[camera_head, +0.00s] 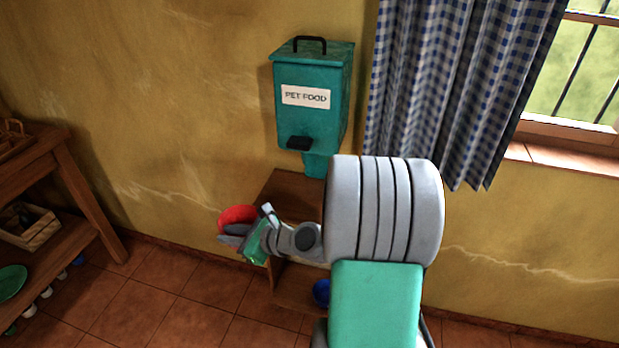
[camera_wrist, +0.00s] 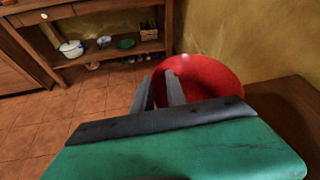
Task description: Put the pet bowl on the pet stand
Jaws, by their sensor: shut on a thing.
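The red pet bowl (camera_head: 238,214) is in my gripper (camera_head: 233,235) at the left edge of the wooden pet stand (camera_head: 292,190). In the wrist view the bowl (camera_wrist: 210,80) is in front of my gripper (camera_wrist: 162,92), whose fingers are shut on its near-left rim. The brown stand top (camera_wrist: 285,110) shows to the right of the bowl. I cannot tell whether the bowl's underside touches the stand. My arm hides much of the stand in the head view.
A green pet food dispenser (camera_head: 312,100) hangs on the wall above the stand. A blue object (camera_head: 321,292) sits low at the stand. A wooden shelf unit (camera_head: 45,245) with dishes stands at the left. A checked curtain (camera_head: 440,80) hangs at right. Tiled floor (camera_head: 160,295) between is clear.

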